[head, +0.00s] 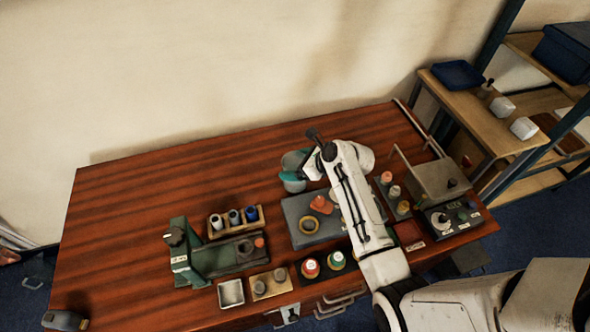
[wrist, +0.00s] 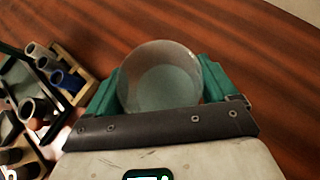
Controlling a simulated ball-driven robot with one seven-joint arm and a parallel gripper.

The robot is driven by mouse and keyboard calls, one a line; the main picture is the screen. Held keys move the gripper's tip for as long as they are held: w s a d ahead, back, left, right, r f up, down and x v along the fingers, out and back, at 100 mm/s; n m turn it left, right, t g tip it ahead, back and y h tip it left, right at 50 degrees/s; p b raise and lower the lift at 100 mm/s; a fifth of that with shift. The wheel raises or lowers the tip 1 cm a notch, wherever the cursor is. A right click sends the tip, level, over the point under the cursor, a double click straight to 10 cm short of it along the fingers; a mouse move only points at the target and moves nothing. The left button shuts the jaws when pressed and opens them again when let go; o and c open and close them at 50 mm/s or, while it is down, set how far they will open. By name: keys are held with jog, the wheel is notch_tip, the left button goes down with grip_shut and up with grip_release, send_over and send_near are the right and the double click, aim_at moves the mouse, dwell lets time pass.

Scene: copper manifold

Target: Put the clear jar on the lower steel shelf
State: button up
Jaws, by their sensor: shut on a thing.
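The clear jar (wrist: 160,80) is round and see-through and sits between the two green fingers of my gripper (wrist: 160,72) in the wrist view. The gripper is shut on it, with wood tabletop behind it. In the head view my gripper (head: 292,171) is over the middle of the table, left of my white arm; the jar is hard to make out there. A grey steel stand (head: 436,181) with thin uprights is at the table's right end, apart from the gripper. I cannot tell which surface is the lower steel shelf.
A grey mat (head: 297,208) with an orange piece and a yellow ring lies below the gripper. A wooden rack (head: 236,222) of small cylinders and a green fixture (head: 190,258) stand left of it. A shelving unit (head: 490,125) stands beyond the right end. The table's left side is mostly clear.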

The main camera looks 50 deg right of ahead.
jog(key=shift+r, duration=0.15)
jog(key=shift+r, duration=0.25)
notch_tip(320, 180, up, 2)
jog(key=shift+r, duration=0.15)
jog(key=s+a+r, duration=0.4)
jog(key=s+r, duration=0.6)
jog(key=s, duration=0.3)
jog(key=shift+s, duration=0.25)
